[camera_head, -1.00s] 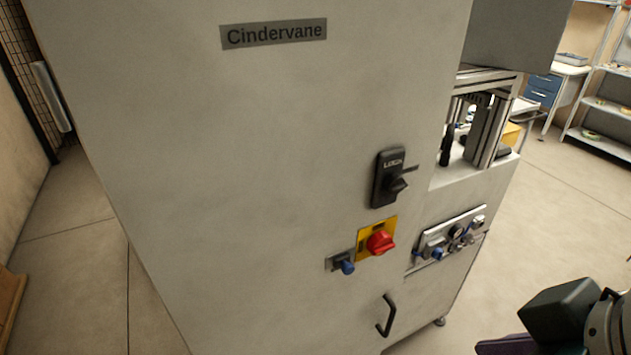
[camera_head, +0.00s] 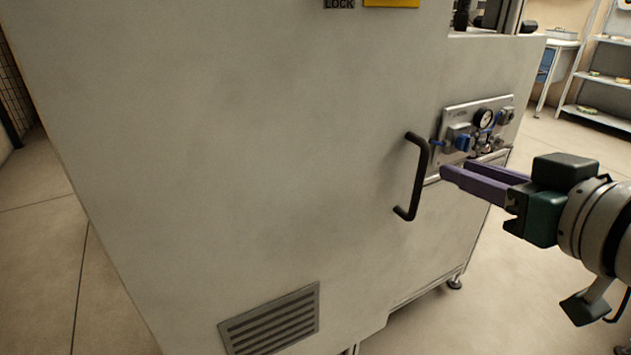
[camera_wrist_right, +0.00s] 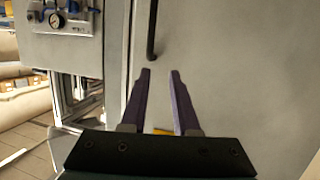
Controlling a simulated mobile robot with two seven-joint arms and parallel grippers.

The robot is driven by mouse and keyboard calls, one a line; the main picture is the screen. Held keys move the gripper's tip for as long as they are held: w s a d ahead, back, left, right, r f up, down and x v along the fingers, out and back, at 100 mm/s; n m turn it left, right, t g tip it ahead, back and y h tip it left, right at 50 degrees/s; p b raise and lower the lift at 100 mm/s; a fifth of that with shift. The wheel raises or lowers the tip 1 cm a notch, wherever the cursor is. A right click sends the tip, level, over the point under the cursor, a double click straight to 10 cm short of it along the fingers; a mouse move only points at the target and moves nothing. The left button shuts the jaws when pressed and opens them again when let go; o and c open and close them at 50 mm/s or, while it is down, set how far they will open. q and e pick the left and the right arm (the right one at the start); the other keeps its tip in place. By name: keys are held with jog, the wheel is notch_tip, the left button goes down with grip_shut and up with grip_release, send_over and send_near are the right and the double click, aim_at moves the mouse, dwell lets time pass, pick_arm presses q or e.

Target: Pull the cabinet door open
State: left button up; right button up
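The cabinet door (camera_head: 240,150) is a large pale grey panel that looks shut. Its black bar handle (camera_head: 417,178) stands upright near the door's right side. In the right wrist view the handle (camera_wrist_right: 152,32) shows as a dark bar just ahead of the fingertips. My right gripper (camera_head: 447,173) has purple fingers and comes in from the right, pointing at the handle, with a small gap left between them. In the right wrist view its fingers (camera_wrist_right: 160,73) are apart with nothing between them. My left gripper is not in view.
A gauge panel with blue fittings (camera_head: 476,130) sits on the cabinet right of the handle, close behind my right gripper. A vent grille (camera_head: 272,322) is low on the door. Shelves (camera_head: 600,85) stand at the far right. The floor right of the cabinet is clear.

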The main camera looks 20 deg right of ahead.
aim_at(421, 186)
notch_tip(421, 186, down, 9)
jog(key=w+d+t+b, duration=0.1)
jog(key=d+t+b, duration=0.15)
jog(key=b, duration=0.75)
jog(key=shift+t, duration=0.25)
jog(key=w, duration=0.3)
jog(key=w+b, duration=0.1)
jog(key=w, duration=0.2)
jog(key=w+d+b, duration=0.1)
jog(key=w, duration=0.3)
jog(key=shift+r, duration=0.2)
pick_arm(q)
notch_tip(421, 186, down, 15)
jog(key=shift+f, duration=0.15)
pick_arm(e)
grip_shut()
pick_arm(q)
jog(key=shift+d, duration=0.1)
